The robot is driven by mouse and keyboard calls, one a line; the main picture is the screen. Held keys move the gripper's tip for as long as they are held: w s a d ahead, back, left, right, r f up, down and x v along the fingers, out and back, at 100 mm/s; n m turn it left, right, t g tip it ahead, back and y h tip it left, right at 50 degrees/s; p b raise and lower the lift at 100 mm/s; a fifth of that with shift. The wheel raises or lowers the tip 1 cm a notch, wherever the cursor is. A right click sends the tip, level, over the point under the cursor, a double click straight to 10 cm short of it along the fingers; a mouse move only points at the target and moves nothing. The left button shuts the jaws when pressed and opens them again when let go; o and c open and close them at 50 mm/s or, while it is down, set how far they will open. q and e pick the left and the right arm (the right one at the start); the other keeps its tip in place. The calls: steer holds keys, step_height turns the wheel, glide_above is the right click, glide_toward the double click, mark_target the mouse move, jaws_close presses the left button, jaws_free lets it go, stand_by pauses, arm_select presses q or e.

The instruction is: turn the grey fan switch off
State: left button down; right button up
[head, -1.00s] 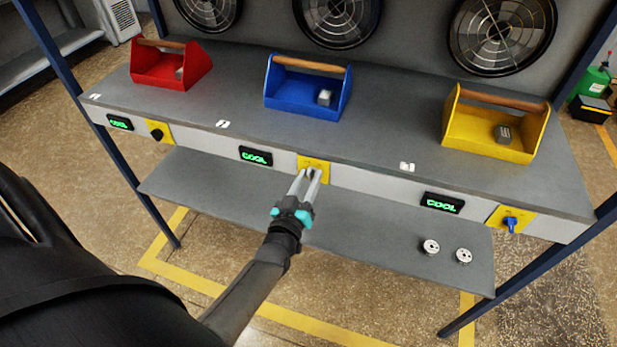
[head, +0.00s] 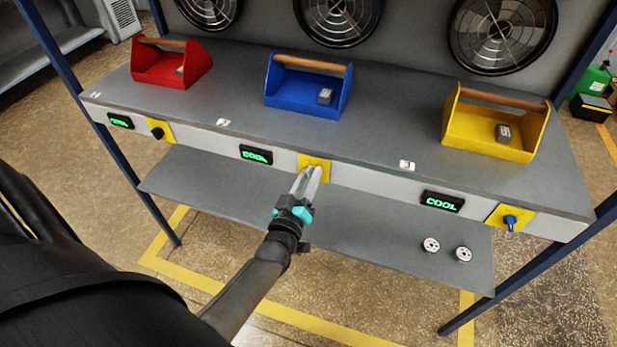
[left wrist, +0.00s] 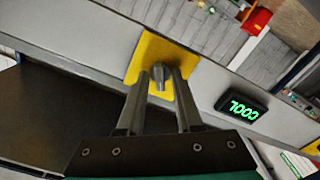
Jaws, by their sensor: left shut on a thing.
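The grey fan switch (left wrist: 160,75) is a small grey knob on a yellow plate (left wrist: 146,48), which also shows in the middle of the bench front in the head view (head: 324,162). My left gripper (head: 312,172) reaches up to this plate from below. In the left wrist view its fingers (left wrist: 161,85) stand on either side of the knob and are shut on it. The fingers hide most of the knob in the head view. The display (head: 256,155) left of the plate reads COOL in green. My right gripper is not in view.
A black switch (head: 158,133) is at the left and a blue switch (head: 510,222) at the right, each on a yellow plate. Red (head: 160,80), blue (head: 288,100) and yellow (head: 472,140) totes stand on the bench. A lower shelf (head: 370,220) runs below the switches.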

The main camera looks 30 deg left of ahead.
arm_select(q)
steer(key=c, duration=0.9)
jaws_free()
steer(key=shift+s, duration=0.15)
steer(key=p+v, duration=0.1)
steer(key=v, duration=1.4)
steer(key=shift+d, duration=0.15)
steer(key=s+d+f+m+g+h+b, duration=0.1)
steer(key=s+d+f+m+g+h, duration=0.2)
steer(key=f, duration=0.9)
steer(key=s+d+f+m+g+h+b, duration=0.1)
steer(key=s+d+f+m+g, duration=0.25)
steer(key=f, duration=0.75)
steer(key=s+a+f+m+g+b, duration=0.1)
steer(key=s+f+m+g, duration=0.3)
steer(key=s+f+g, duration=0.6)
steer(key=s+f+b, duration=0.1)
steer(key=s+f, duration=0.4)
steer(key=s, duration=0.5)
steer(key=shift+a+f+m, duration=0.15)
steer(key=shift+f+m, duration=0.05)
steer(key=shift+m, duration=0.15)
